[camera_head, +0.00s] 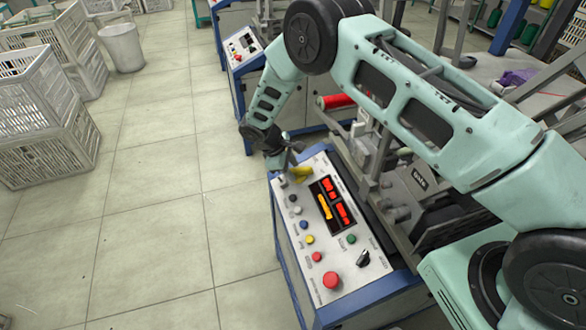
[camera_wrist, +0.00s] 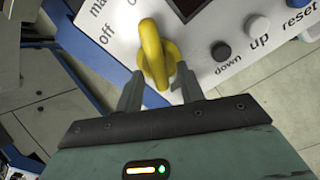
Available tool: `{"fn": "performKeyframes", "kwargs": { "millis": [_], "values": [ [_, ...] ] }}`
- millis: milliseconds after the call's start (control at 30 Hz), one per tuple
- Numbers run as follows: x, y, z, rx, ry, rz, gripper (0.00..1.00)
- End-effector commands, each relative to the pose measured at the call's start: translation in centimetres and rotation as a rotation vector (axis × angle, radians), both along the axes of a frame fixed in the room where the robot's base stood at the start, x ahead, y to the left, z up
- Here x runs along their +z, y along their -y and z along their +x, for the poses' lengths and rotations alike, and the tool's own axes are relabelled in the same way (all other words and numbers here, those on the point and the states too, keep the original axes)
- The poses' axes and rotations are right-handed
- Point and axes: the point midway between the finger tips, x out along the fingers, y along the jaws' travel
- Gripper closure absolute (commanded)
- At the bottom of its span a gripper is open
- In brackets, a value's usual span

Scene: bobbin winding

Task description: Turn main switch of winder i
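The yellow main switch (camera_wrist: 153,45) sits on the white control panel of the winder, beside the printed words "main" and "off". In the wrist view its handle points roughly toward my gripper. My gripper (camera_wrist: 159,76) is open, with one finger on each side of the handle's near end. A gap shows beside the fingers; whether either touches the handle I cannot tell. In the head view the yellow switch (camera_head: 302,174) is at the panel's far left corner, partly hidden by my gripper (camera_head: 290,168).
The panel (camera_head: 290,249) also carries a lit display (camera_head: 332,207), small coloured buttons, a black selector (camera_head: 363,258) and a large red button (camera_head: 331,280). In the wrist view, "down" and "up" buttons lie close right of the switch. White crates (camera_head: 45,140) stand left; the floor between is clear.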

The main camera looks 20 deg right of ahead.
Motion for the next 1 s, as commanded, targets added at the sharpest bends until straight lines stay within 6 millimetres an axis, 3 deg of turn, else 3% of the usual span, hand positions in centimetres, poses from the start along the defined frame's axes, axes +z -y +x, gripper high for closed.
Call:
{"fn": "performKeyframes", "kwargs": {
  "millis": [167,467,600,1000],
  "values": [
    [-1.15,0.58,0.04,0.001,0.001,0.0,0.62],
    [-1.32,0.66,0.06,0.001,0.001,0.0,0.62],
    [-1.31,0.64,0.04,0.001,0.001,0.0,0.98],
    [-1.34,0.63,0.01,0.036,-0.016,0.001,1.0]
  ]
}}
